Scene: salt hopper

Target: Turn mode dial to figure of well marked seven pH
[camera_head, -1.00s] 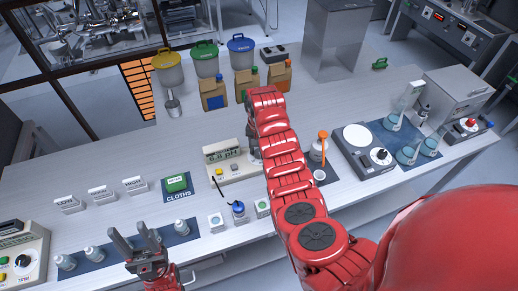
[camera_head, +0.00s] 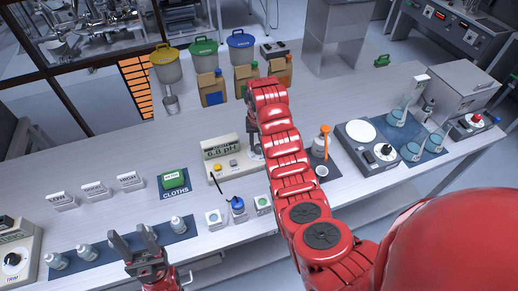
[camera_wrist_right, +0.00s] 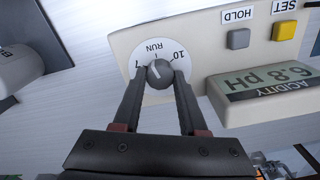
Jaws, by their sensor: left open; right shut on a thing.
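The acidity meter (camera_head: 222,174) is a cream box whose display (camera_wrist_right: 270,82) reads 6.8 pH. Its mode dial (camera_wrist_right: 160,74) is a dark knob on a white disc, seen upside down in the right wrist view. The disc shows 7, RUN and 10, and the knob's pale line points toward RUN. My right gripper (camera_wrist_right: 159,84) is shut on the knob, one finger on each side. In the head view my right arm hides much of it. My left gripper (camera_head: 137,243) is open and empty near the table's front edge.
Small white boxes (camera_head: 213,217) and a blue bottle (camera_head: 238,206) stand in front of the meter. A green pack (camera_head: 174,179) lies on the cloths mat, left of the meter. Small bottles (camera_head: 178,225) stand on a blue mat near my left gripper. An orange-topped bottle (camera_head: 320,146) stands right of my right arm.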

